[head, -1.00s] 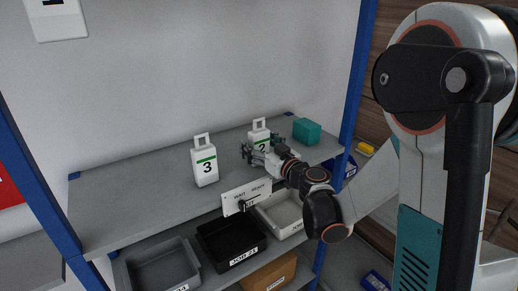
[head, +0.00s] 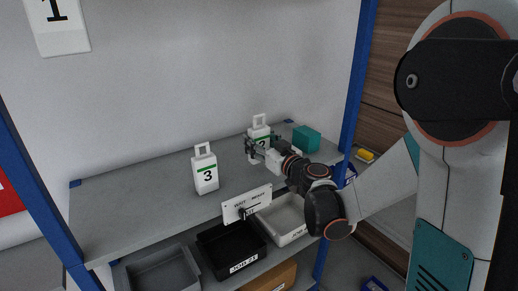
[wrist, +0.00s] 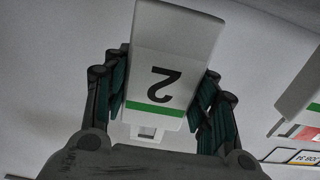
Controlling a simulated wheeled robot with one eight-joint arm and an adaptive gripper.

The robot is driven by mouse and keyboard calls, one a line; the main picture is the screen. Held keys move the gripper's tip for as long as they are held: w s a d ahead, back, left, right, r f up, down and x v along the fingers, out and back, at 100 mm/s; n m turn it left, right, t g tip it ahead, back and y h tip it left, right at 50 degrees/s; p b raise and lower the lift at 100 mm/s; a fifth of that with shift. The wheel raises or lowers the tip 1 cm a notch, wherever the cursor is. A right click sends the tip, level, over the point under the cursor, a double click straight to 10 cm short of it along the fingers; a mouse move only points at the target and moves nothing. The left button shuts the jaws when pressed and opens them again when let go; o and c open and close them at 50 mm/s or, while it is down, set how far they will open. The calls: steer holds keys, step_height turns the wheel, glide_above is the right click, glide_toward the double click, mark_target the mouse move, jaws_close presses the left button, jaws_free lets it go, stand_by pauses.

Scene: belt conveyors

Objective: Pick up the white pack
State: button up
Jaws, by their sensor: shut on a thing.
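A white pack with a green stripe and the number 2 (wrist: 163,70) fills the middle of the wrist view, upside down there. It has a small handle loop. My gripper (wrist: 163,98) is shut on it, with a dark finger against each side. In the head view the same pack (head: 259,131) is held upright by my gripper (head: 254,147), slightly above the grey shelf, its lower part partly hidden by the gripper. A second white pack, marked 3 (head: 205,172), stands on the shelf to the left.
A teal box (head: 306,138) stands just right of the held pack. Blue posts (head: 357,75) frame the shelf (head: 135,205). A WAIT/READY sign (head: 247,203) is at its front edge. Black (head: 231,255) and light (head: 287,222) bins sit below. The left shelf is clear.

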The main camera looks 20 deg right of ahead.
step_height(320, 180, up, 16)
steer(key=p, duration=0.4)
steer(key=shift+r, duration=0.1)
steer(key=shift+s, duration=0.1)
